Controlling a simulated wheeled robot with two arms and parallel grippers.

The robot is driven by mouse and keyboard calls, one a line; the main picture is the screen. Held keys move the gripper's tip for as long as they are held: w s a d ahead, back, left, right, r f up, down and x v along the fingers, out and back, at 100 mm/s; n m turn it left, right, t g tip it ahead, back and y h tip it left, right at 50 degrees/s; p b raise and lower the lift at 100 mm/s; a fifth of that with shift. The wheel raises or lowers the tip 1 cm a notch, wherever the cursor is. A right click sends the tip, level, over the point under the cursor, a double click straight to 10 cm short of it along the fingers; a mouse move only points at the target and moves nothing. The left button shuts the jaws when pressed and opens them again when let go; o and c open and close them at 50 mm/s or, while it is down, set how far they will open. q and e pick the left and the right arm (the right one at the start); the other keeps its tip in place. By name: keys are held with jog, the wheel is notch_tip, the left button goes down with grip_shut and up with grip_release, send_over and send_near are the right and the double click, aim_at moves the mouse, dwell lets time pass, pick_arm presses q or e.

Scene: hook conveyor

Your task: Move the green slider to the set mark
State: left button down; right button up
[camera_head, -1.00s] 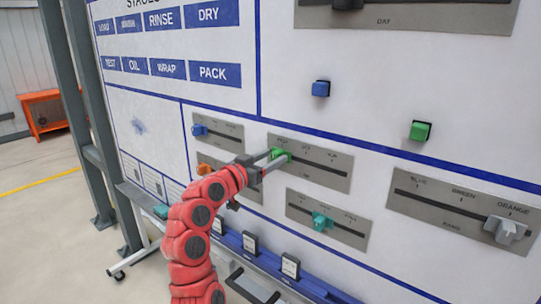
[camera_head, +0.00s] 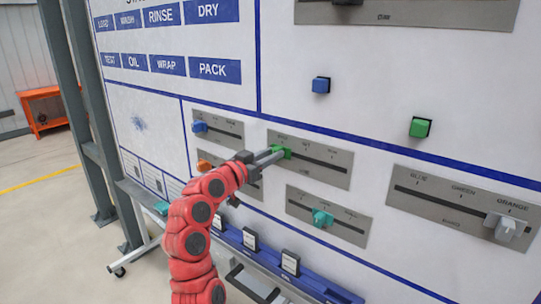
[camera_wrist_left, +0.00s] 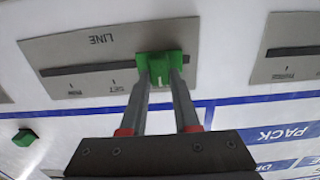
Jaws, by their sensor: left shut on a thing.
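The green slider (camera_head: 281,152) sits at the left end of the slot in its grey plate (camera_head: 335,178) on the white board. In the left wrist view the green slider (camera_wrist_left: 160,68) is between my left gripper's two fingers (camera_wrist_left: 160,85), which are shut on it. My left gripper (camera_head: 275,156) also shows at the slider in the head view. In the wrist view the plate (camera_wrist_left: 75,50) reads LINE upside down, and the SET mark (camera_wrist_left: 115,82) is beside the slot, near the slider. My right gripper is out of view.
A blue slider (camera_head: 200,127), an orange slider (camera_head: 204,165) and a teal slider (camera_head: 321,218) sit on nearby plates. A white slider (camera_head: 505,227) is at the lower right. Blue (camera_head: 321,85) and green (camera_head: 420,127) buttons stick out above.

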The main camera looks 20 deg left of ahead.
pick_arm(q)
jog(key=shift+d, duration=0.1)
dwell(0.8)
jog(key=s+d+b, duration=0.1)
jog(key=d, duration=0.1)
jog(key=d+b, duration=0.1)
jog(key=d, duration=0.1)
jog(key=s+d+b, duration=0.1)
jog(key=d, duration=0.2)
jog(key=shift+s, duration=0.35)
jog(key=shift+a, duration=0.1)
jog(key=c, duration=0.6)
grip_release()
jog(key=shift+c, duration=0.2)
